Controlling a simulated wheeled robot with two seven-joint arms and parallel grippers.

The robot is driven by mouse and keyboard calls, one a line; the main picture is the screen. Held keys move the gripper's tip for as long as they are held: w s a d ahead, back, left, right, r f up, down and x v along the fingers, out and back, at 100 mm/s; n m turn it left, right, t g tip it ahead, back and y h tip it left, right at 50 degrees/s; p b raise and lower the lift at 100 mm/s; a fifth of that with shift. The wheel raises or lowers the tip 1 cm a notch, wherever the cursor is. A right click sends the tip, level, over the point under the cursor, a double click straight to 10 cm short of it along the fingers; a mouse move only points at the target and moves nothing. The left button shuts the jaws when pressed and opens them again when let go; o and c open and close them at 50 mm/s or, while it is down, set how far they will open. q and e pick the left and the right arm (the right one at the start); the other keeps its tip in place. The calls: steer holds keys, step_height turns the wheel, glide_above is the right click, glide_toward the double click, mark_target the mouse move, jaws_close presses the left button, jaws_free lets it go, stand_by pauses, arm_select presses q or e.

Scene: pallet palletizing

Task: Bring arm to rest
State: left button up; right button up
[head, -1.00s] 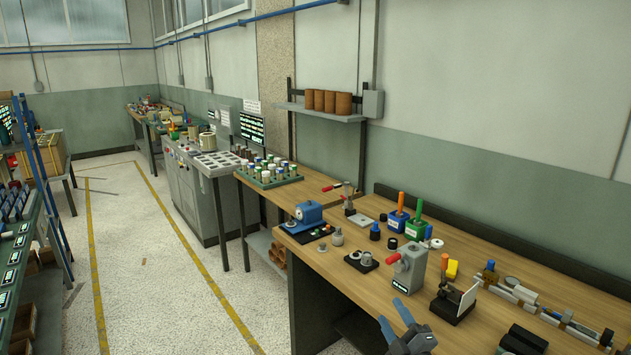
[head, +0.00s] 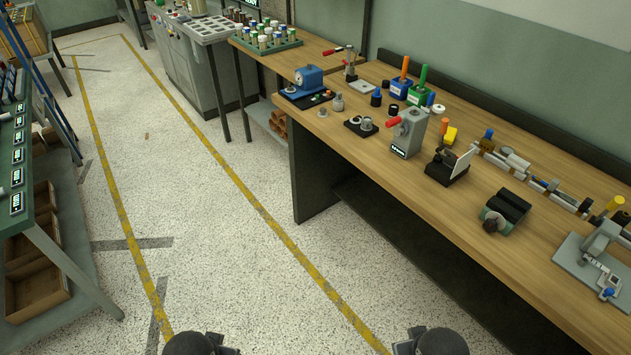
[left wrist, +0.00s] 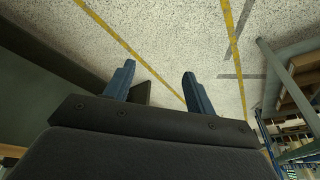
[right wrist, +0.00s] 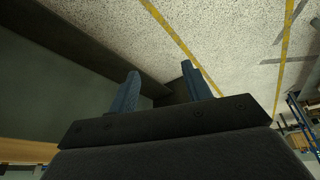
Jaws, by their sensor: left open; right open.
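My left gripper (left wrist: 158,85) is open and empty in the left wrist view, its two blue fingers apart over the speckled floor. My right gripper (right wrist: 170,88) is open and empty in the right wrist view, its fingers apart with floor and a dark panel beyond them. In the head view only dark rounded parts of my two arms show at the bottom edge, and the fingers are hidden there. Both arms are low in front of me, over the floor and left of the wooden workbench.
The wooden workbench (head: 455,215) on the right holds a grey press with a red handle (head: 409,133), a blue device (head: 309,79) and a dark green block (head: 505,209). A shelf rack (head: 50,240) stands at left. The floor (head: 215,200) between is clear.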

arm_select(q)
steer(key=s+d+f+b, duration=0.1)
steer(key=d+f+b, duration=0.2)
steer(key=f, duration=0.3)
steer(key=s+d+f+g+h+b, duration=0.1)
steer(key=s+d+f+b, duration=0.1)
steer(key=d+f+b, duration=0.2)
steer(key=shift+s+d+f+h+b, duration=0.15)
steer(key=shift+d+f+h+b, duration=0.15)
steer(key=shift+f+b, duration=0.7)
arm_select(e)
steer(key=s+a+f+g+y, duration=0.1)
steer(key=s+a+f, duration=0.1)
steer(key=a+f, duration=0.2)
steer(key=s+a+f+g, duration=0.1)
steer(key=a+f, duration=0.3)
steer(key=f, duration=0.4)
steer(key=shift+s+f+y, duration=0.2)
steer(key=shift+s+y, duration=0.2)
steer(key=shift+s, duration=0.45)
arm_select(q)
steer(key=shift+r, duration=0.15)
